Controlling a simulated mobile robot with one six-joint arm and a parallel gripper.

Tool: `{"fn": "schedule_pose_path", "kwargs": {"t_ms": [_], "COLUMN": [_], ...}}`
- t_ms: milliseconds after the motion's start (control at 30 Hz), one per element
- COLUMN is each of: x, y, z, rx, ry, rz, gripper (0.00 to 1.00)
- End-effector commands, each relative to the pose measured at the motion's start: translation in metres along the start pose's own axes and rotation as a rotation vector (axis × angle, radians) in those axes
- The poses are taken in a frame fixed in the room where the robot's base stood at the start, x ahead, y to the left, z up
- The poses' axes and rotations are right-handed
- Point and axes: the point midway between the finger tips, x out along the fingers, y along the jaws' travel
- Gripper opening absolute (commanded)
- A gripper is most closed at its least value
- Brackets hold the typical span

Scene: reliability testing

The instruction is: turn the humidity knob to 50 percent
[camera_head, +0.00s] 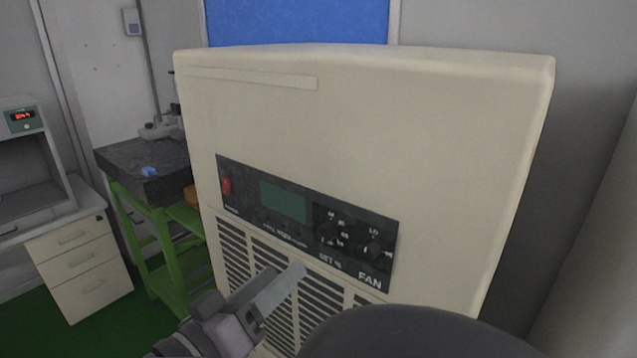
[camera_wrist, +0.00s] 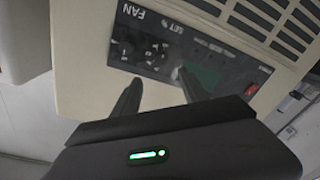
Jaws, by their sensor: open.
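The humidity knob (camera_head: 330,233), marked SET %, is a small black dial on the black control panel (camera_head: 245,175) of a cream cabinet. Its pointer and numbers are too small to read. The similar FAN knob (camera_head: 373,250) sits to its right. My gripper (camera_head: 293,274) is in front of the vent slats, below and left of the humidity knob in the head view. In the wrist view the panel appears upside down, and my gripper (camera_wrist: 158,77) shows two dark fingers spread apart with nothing between them. The humidity knob (camera_wrist: 157,53) shows just beyond the gap; I see no contact.
The panel also carries a red switch (camera_head: 226,186) and a dark green display (camera_head: 282,202). The cream cabinet (camera_head: 360,110) fills the middle. A green-legged bench (camera_head: 160,240) and white drawers (camera_head: 80,270) stand to the left. A wall is close on the right.

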Motion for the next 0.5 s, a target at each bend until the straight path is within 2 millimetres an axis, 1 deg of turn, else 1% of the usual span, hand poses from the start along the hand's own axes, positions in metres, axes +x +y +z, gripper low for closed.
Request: {"fn": "schedule_pose_path", "kwargs": {"t_ms": [33,100,233,333,400,500], "x": [0.016,0.038,0.075,0.095,0.104,0.111], "y": [-0.001,0.000,0.000,0.000,0.000,0.000], "z": [0.003,0.003,0.003,0.002,0.002,0.001], "rx": [0.000,0.000,-0.002,-0.002,-0.002,-0.002], "ry": [-0.003,-0.004,-0.004,-0.003,-0.003,-0.002], "rz": [0.005,0.005,0.005,0.003,0.002,0.001], "gripper": [0.51,0.51,0.51,0.51,0.51,0.51]}}
